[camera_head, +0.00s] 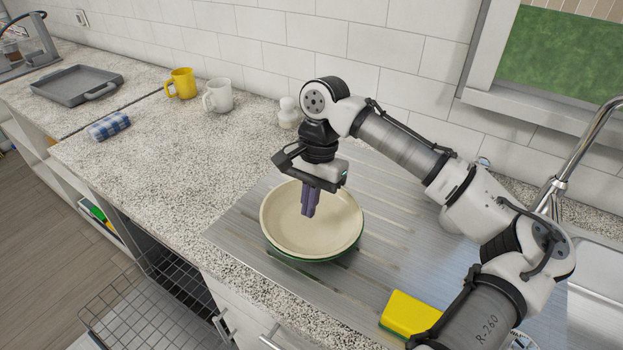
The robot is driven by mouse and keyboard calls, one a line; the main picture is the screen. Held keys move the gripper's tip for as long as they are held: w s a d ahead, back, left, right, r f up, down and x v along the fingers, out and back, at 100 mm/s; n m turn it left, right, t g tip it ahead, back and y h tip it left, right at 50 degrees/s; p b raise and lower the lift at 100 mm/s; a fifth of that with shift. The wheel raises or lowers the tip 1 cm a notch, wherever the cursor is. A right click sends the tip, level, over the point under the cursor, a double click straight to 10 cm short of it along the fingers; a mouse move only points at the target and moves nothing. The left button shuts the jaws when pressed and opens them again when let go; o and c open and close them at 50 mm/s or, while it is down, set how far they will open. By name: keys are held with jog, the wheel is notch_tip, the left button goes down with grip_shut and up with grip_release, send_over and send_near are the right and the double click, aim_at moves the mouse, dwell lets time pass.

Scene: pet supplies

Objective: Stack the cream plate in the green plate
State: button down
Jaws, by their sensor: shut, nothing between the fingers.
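The cream plate (335,231) lies on the metal drainboard near the counter's front edge. The green plate (313,260) is under it, and only its green rim shows along the front and right. The cream plate looks nested in the green one and close to level. My gripper (309,214) points down over the cream plate's middle. Its purple fingers are shut together and hold nothing. I cannot tell whether the fingertips touch the plate. The rest of the green plate is hidden under the cream one.
A yellow sponge (410,314) lies at the front right of the drainboard (250,226). A yellow mug (181,84), a white mug (218,97), a blue checked cloth (108,126) and a grey tray (76,86) stand further left. The counter between is clear. A faucet (580,155) rises at right.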

aim_at(290, 245)
jog(key=shift+x, duration=1)
jog(key=s+a, duration=0.1)
jog(key=s+p, duration=0.1)
jog(key=shift+s+a+f+p, duration=0.15)
jog(key=shift+s+a+p, duration=0.15)
jog(key=shift+s+a, duration=0.1)
jog(key=shift+s+a+f, duration=0.1)
jog(key=shift+s+a, duration=0.15)
jog(key=shift+s+a+p, duration=0.5)
jog(key=shift+s+p, duration=0.15)
jog(key=shift+s, duration=0.05)
jog(key=shift+w, duration=0.1)
